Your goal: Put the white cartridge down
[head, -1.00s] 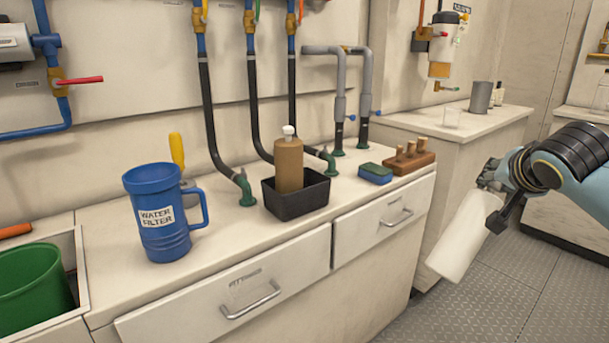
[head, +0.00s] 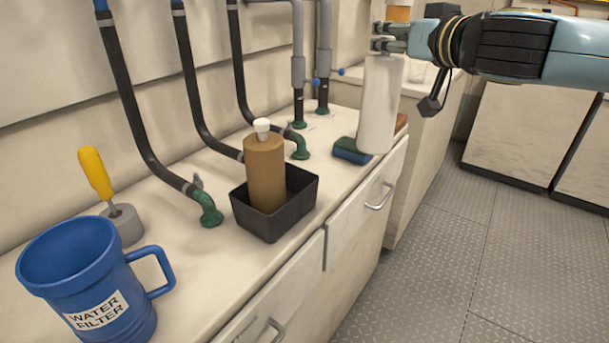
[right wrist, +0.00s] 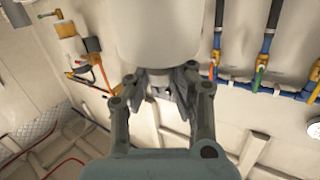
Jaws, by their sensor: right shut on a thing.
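The white cartridge (head: 379,105) hangs upright from my right gripper (head: 388,38) in the head view. Its lower end is at the right end of the counter, in front of the wooden block and beside the sponge; I cannot tell whether it touches the counter top. My right gripper is shut on its top end. In the right wrist view the white cartridge (right wrist: 160,35) fills the top middle, with the fingers (right wrist: 160,85) around its narrow end. My left gripper is not in view.
A blue water filter mug (head: 85,285) stands front left on the counter (head: 190,255). A black tray (head: 275,215) holds a brown bottle (head: 265,170). A blue-green sponge (head: 350,151) lies beside the cartridge. Hoses and a yellow-handled tool (head: 97,172) line the back.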

